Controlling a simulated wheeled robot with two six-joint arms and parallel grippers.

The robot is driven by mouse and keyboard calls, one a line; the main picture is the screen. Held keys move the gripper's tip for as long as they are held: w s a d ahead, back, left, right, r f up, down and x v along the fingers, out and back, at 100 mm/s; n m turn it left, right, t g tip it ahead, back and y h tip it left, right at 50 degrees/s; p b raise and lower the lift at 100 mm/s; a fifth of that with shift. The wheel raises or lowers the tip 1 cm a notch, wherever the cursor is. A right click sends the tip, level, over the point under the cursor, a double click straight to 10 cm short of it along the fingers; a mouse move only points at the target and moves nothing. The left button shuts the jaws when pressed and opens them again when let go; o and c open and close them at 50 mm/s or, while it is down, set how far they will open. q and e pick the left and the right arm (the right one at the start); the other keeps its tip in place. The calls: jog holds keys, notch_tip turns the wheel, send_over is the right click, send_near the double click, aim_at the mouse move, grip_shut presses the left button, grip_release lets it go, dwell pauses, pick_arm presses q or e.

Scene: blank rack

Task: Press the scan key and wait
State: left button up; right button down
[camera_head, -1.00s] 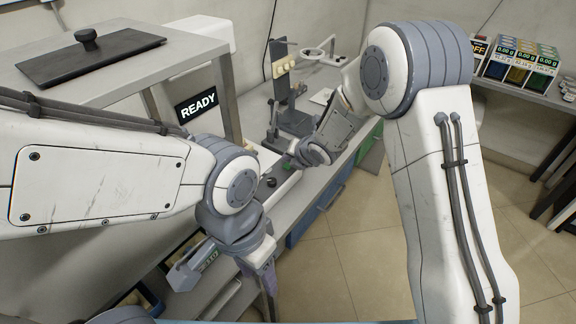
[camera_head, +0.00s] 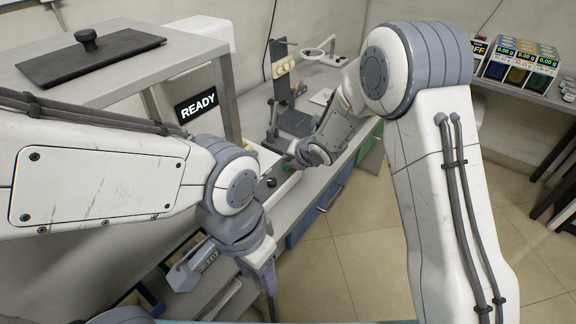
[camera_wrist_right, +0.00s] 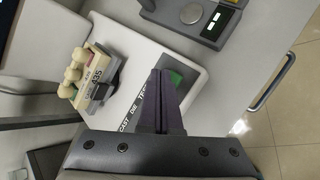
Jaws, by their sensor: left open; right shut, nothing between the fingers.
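A dark strip with white lettering (camera_wrist_right: 133,112) lies partly behind the fingers. In the head view, a black display (camera_head: 198,104) reads READY. My left gripper (camera_head: 268,282) is low in the head view, open and empty, its tips partly out of frame.
A beige piece with round knobs (camera_wrist_right: 88,75) stands left of the fingers. A grey device with a round silver plate (camera_wrist_right: 191,13) is beyond. A grey raised table (camera_head: 190,50) with a black plate (camera_head: 60,62) is at left. Tiled floor (camera_head: 375,240) is clear.

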aim_at(289, 168)
dwell(0.4)
jog(key=shift+f+b, duration=0.4)
jog(key=shift+b, duration=0.25)
jog(key=shift+f+b, duration=0.5)
jog(key=shift+b, duration=0.1)
dwell(0.5)
jog(key=shift+r, duration=0.1)
jog(key=shift+r+p, duration=0.65)
jog(key=shift+r, duration=0.15)
notch_tip(289, 168, up, 5)
jog(key=p, duration=0.4)
jog(key=shift+r, duration=0.1)
